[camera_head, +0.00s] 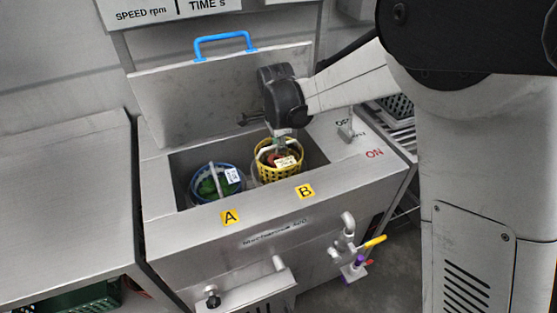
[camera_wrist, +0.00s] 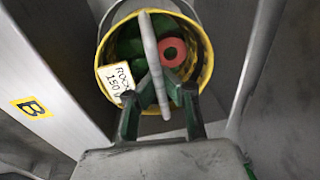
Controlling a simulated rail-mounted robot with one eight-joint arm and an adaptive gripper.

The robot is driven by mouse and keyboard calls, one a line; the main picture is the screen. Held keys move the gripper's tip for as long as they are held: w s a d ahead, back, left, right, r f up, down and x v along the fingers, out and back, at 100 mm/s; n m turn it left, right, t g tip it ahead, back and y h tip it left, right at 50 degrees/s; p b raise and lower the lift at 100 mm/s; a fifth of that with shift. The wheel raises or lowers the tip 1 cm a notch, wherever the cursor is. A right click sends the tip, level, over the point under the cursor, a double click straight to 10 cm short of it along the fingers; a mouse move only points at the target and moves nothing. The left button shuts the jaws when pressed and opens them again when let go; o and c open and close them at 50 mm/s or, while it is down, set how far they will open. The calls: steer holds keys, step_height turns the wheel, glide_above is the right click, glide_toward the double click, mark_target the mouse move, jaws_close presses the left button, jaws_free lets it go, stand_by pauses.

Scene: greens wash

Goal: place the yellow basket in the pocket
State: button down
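The yellow basket (camera_head: 264,172) is at pocket B (camera_head: 311,157) of the steel wash tank, its rim near the level of the tank's top. Its pale handle (camera_wrist: 153,62) arches across it in the wrist view. A white tag (camera_wrist: 115,82), a red ring and green contents show in it. My gripper (camera_head: 280,143) is directly above the basket, pointing down. In the wrist view its two fingers (camera_wrist: 166,97) lie on either side of the handle. Whether they press on it is not clear. The basket's underside is hidden.
A blue basket (camera_head: 205,188) with green contents sits in pocket A, left of the yellow one. The tank's lid (camera_head: 215,95) stands open behind, with a blue handle (camera_head: 224,44). A lever (camera_head: 346,130) stands right of the pockets. A bare steel counter (camera_head: 60,190) lies left.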

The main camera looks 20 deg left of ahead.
steer(key=shift+f+b, duration=0.3)
steer(key=shift+f, duration=1.8)
steer(key=c, duration=1.9)
jaws_free()
steer(key=r, duration=0.4)
steer(key=s+r+p, duration=0.1)
steer(key=r, duration=0.7)
steer(key=shift+s+d+p, duration=0.1)
steer(key=shift+s+p, duration=0.2)
steer(key=shift+p, duration=0.1)
